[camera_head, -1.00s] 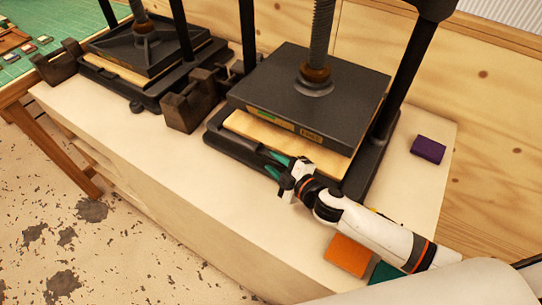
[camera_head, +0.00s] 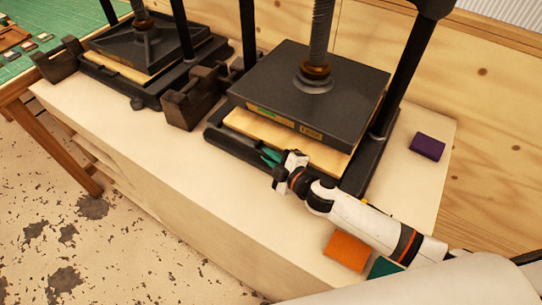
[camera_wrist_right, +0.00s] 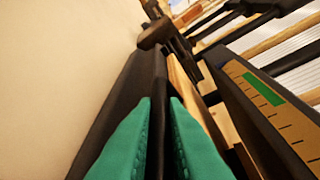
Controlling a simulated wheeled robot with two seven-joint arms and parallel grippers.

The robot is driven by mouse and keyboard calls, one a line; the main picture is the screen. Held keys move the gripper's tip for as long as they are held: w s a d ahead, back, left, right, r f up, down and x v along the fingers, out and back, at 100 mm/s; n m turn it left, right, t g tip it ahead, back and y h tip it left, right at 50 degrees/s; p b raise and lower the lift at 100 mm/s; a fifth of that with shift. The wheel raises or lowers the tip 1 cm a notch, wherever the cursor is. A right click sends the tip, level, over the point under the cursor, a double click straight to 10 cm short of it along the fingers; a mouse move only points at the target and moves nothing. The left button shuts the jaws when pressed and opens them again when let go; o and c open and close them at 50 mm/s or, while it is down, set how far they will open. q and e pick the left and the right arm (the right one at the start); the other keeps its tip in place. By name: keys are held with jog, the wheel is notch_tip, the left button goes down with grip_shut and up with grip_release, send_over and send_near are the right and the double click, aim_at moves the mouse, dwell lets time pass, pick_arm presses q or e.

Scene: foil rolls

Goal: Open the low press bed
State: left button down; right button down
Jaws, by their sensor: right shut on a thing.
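The near press bed is a dark base with a pale wooden board (camera_head: 245,122) on it, under a heavy black platen (camera_head: 310,85) on a screw. A dark bar (camera_head: 226,141) runs along the bed's front edge. My right gripper (camera_head: 268,157) reaches this bar from the front right. In the right wrist view, its green fingers (camera_wrist_right: 157,135) lie on both sides of a thin black bar (camera_wrist_right: 160,80), shut on it. The bar's part between the fingertips is partly hidden. My left gripper is not in view.
A second press (camera_head: 150,55) stands at the left on the same pale bench, with dark blocks (camera_head: 193,100) between the two. An orange block (camera_head: 346,252), a teal block (camera_head: 385,268) and a purple block (camera_head: 427,146) lie at the right. The bench front is clear.

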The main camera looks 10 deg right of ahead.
jog(key=s+a, duration=0.8)
jog(key=shift+f, duration=0.15)
jog(key=s+a+b, duration=0.3)
jog(key=s+a, duration=0.7)
jog(key=shift+a, duration=0.1)
jog(key=c, duration=1.5)
grip_release()
jog(key=shift+b+v, duration=2.15)
jog(key=shift+v, duration=3.95)
